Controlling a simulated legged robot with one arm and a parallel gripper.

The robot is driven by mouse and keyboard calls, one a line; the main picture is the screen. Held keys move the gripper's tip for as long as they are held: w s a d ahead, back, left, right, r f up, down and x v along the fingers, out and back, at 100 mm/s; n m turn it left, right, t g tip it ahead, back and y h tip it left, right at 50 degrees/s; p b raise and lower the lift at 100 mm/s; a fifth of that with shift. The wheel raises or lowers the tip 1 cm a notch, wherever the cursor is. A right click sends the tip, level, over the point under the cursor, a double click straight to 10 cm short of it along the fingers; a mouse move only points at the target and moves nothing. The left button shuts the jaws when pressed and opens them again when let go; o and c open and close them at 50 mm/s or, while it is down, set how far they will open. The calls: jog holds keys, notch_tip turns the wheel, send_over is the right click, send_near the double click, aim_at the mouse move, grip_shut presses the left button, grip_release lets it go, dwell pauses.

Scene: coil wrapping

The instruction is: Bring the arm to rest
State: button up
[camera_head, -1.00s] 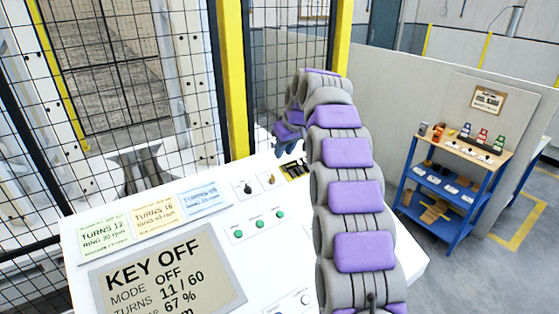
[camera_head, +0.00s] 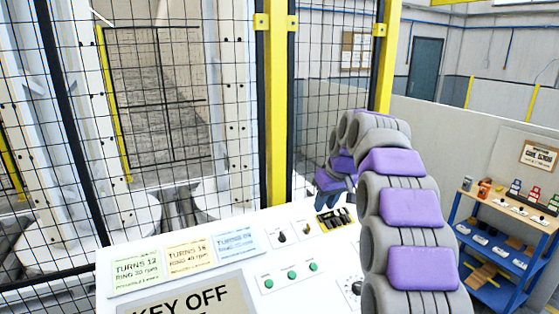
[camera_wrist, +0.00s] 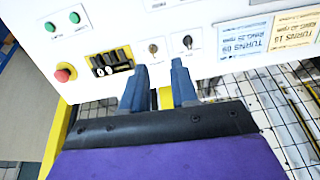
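My arm (camera_head: 410,207), grey with purple pads, arches up from the lower right in the head view. Its end bends down over the far edge of the white control panel (camera_head: 232,225). My gripper shows in the wrist view (camera_wrist: 160,90) as two blue-grey fingers spread apart, with nothing visible between them. I cannot tell any contact.
The panel carries a "KEY OFF" screen (camera_head: 190,302), several green buttons (camera_head: 291,275) and note cards (camera_head: 189,253). A red button (camera_wrist: 62,75) shows in the wrist view. A mesh fence with a yellow post (camera_head: 277,110) stands behind. A blue shelf cart (camera_head: 500,258) stands at right.

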jog(key=s+f+m+g+b, duration=0.1)
jog(key=s+f, duration=0.6)
jog(key=s, duration=0.9)
jog(key=s+a+f+m+g+h+b, duration=0.1)
jog(key=s+f, duration=0.6)
jog(key=s, duration=1)
jog(key=s+f+m+g+b, duration=0.2)
jog(key=s+f, duration=0.5)
jog(key=s, duration=0.9)
jog(key=shift+s+a+f+g+h+b, duration=0.15)
jog(key=shift+s+a+g+h+b, duration=0.25)
jog(key=shift+g+b, duration=0.5)
jog(key=shift+a, duration=0.2)
